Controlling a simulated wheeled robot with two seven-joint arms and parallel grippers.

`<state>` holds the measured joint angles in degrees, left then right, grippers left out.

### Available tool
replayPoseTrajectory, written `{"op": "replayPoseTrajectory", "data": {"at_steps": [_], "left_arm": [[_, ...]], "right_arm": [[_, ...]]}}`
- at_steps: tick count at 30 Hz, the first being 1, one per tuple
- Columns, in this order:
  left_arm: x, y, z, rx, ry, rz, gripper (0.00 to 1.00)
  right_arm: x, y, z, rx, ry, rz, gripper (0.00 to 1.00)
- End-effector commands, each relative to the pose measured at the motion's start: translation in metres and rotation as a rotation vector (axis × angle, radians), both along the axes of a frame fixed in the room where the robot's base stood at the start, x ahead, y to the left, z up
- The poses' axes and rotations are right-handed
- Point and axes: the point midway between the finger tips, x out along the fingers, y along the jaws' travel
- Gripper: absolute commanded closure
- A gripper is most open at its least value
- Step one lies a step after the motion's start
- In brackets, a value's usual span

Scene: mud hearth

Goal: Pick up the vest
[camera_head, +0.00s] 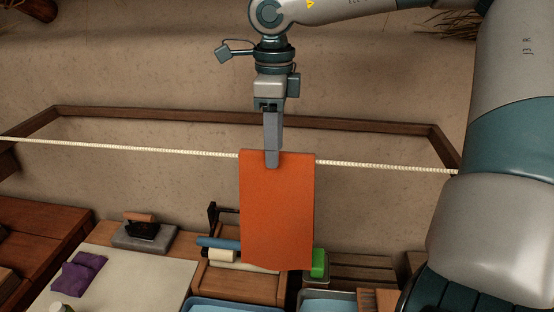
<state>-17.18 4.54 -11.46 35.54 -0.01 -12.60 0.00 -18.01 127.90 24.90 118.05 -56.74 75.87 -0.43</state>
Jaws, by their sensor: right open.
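An orange cloth (277,215) hangs over a pale rope line (380,168) in the middle of the view. It looks like a plain rectangle, and I cannot tell from its shape whether it is the vest. A folded purple cloth (78,273) lies on the table at the lower left. My right gripper (272,158) points down at the top edge of the orange cloth, with its fingertips overlapping that edge at the rope. Its fingers are seen edge-on, and it is open. My left gripper is not in view.
A dark iron (142,229) stands on a grey slab on the table. A wooden frame (240,115) runs behind the rope. The space above the rope's left half is clear.

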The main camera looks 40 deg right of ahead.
Motion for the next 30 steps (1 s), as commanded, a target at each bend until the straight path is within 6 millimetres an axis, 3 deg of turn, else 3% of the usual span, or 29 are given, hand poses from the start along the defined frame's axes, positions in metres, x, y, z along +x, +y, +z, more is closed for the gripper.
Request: {"op": "replayPoseTrajectory", "data": {"at_steps": [15, 16, 21, 30], "left_arm": [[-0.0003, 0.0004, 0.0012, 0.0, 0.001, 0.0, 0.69], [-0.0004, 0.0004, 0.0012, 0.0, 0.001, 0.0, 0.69], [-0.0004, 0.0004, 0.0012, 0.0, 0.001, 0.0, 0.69], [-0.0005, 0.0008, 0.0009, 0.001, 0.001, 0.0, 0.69]], "right_arm": [[0.0001, 0.0, -0.0039, 0.0, -0.001, -0.001, 0.58], [0.0001, -0.0001, -0.0039, 0.0, -0.001, -0.001, 0.6], [0.0001, 0.0, -0.0038, 0.0, -0.001, -0.001, 0.96], [0.0004, 0.0, -0.0031, 0.0, -0.002, -0.001, 0.96]]}}
